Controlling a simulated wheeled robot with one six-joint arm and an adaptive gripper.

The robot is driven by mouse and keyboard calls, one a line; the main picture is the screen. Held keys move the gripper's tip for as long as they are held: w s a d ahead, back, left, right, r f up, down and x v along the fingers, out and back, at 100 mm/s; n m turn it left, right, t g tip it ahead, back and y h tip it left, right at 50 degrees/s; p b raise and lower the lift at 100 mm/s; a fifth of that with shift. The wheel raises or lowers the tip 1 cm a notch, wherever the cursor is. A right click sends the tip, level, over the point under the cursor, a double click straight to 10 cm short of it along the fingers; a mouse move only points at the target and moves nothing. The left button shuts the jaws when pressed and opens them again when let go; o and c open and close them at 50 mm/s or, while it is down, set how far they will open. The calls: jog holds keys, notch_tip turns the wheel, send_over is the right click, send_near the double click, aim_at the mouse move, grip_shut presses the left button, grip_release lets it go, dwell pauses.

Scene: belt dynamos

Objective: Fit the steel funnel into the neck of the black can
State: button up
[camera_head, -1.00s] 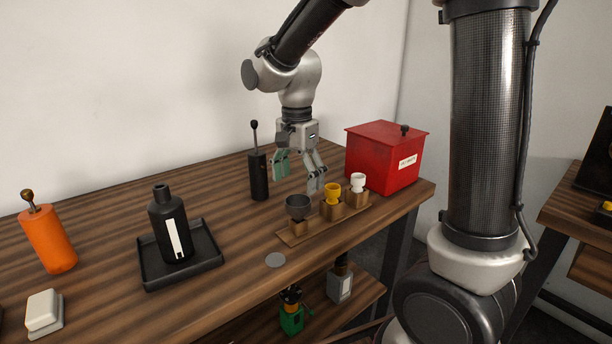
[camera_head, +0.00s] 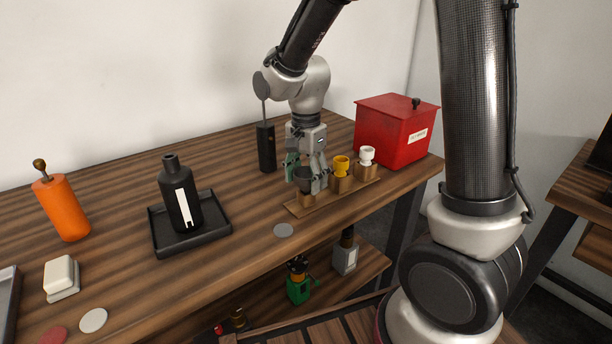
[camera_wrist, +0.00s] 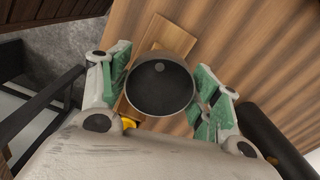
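The steel funnel (camera_head: 304,178), a dark grey cup shape, sits at the left end of a wooden stand (camera_head: 333,197). In the wrist view the funnel (camera_wrist: 160,88) shows from above, its round mouth between my fingers. My gripper (camera_head: 306,184) is lowered around it, one finger on each side. The green pads lie very close to the rim; whether they touch is unclear. The black can (camera_head: 181,197), with a narrow neck and a white label, stands upright in a black tray (camera_head: 217,232) left of my gripper.
A yellow funnel (camera_head: 341,165) and a white funnel (camera_head: 367,155) share the stand. A red box (camera_head: 393,135) stands behind right. A black oiler (camera_head: 266,148) stands behind my gripper. An orange bottle (camera_head: 62,208) and a white block (camera_head: 61,277) are far left.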

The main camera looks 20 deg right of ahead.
jog(key=c, duration=0.5)
jog(key=shift+r, duration=2.25)
